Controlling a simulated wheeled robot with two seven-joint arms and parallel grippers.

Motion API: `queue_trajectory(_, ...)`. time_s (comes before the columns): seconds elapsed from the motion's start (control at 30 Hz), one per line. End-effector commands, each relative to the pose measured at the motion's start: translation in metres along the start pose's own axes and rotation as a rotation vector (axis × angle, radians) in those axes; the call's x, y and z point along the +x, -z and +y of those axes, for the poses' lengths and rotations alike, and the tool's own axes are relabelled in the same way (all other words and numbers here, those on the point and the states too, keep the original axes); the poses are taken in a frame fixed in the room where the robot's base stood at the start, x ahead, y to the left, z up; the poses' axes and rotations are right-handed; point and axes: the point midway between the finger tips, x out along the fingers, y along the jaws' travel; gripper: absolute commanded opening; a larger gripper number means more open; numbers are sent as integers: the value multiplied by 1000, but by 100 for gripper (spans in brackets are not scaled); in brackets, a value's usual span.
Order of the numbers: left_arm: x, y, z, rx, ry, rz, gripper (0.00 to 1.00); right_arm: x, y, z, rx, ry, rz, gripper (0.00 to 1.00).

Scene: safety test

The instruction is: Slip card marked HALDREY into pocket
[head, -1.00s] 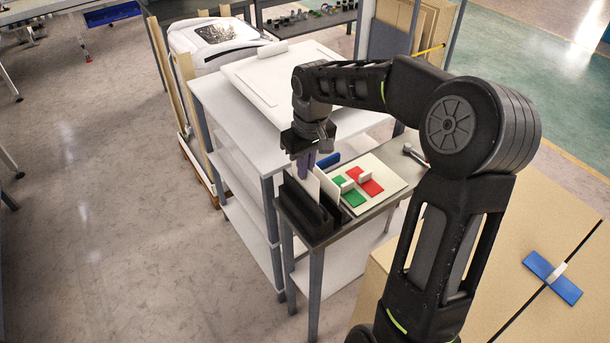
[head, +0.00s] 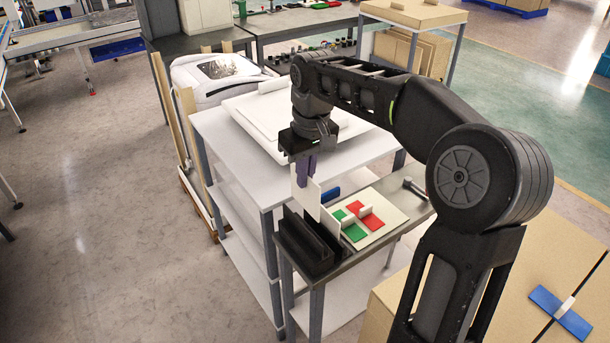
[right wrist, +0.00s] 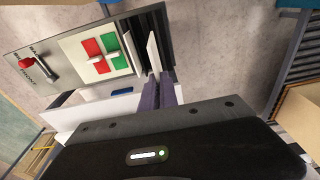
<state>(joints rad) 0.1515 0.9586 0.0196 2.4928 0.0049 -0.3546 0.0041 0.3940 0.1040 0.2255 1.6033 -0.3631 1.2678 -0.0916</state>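My right gripper (head: 306,180) has purple fingers shut on a white card (head: 307,199). The card hangs upright above the black slotted holder (head: 308,248) on the small grey table. A second white card (head: 331,224) stands upright at the holder's right side. In the right wrist view the purple fingers (right wrist: 159,92) point toward the black holder (right wrist: 155,25), and white cards show beside it. No lettering on the cards can be read, so I cannot tell which is marked HALDREY. No pocket can be made out for certain. My left gripper is not in view.
A cream board (head: 383,213) with a green patch (head: 352,233), a red patch (head: 366,216) and white tabs lies right of the holder. A blue item (head: 331,195) is behind it. A red-knobbed lever (right wrist: 32,67) stands nearby. A white shelf unit (head: 235,150) adjoins the table.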

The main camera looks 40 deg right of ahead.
Motion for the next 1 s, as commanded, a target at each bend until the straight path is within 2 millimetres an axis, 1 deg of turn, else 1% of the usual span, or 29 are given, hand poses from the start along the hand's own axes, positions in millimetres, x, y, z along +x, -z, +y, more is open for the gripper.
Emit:
queue_trajectory(0.17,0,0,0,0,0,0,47,1,0,-1,0,0,0,0)
queue_trajectory(0.27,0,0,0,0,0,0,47,5,3,-8,-4,1,-2,0)
queue_trajectory(0.37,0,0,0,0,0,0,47,17,10,-28,-8,2,-6,0)
queue_trajectory(0.47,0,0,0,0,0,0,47,34,18,-60,-14,3,-8,0)
queue_trajectory(0.53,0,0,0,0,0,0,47,47,23,-86,-17,4,-8,0)
queue_trajectory(0.6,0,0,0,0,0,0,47,59,26,-113,-20,3,-8,0)
queue_trajectory(0.7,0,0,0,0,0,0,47,74,28,-145,-24,2,-6,0)
queue_trajectory(0.73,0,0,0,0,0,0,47,77,28,-153,-25,3,-4,0)
queue_trajectory(0.8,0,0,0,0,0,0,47,82,28,-166,-24,3,-2,0)
queue_trajectory(0.83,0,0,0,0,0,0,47,84,27,-169,-24,2,-2,0)
queue_trajectory(0.9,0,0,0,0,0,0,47,86,27,-173,-23,2,0,0)
queue_trajectory(1.0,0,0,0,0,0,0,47,86,27,-173,-21,2,1,0)
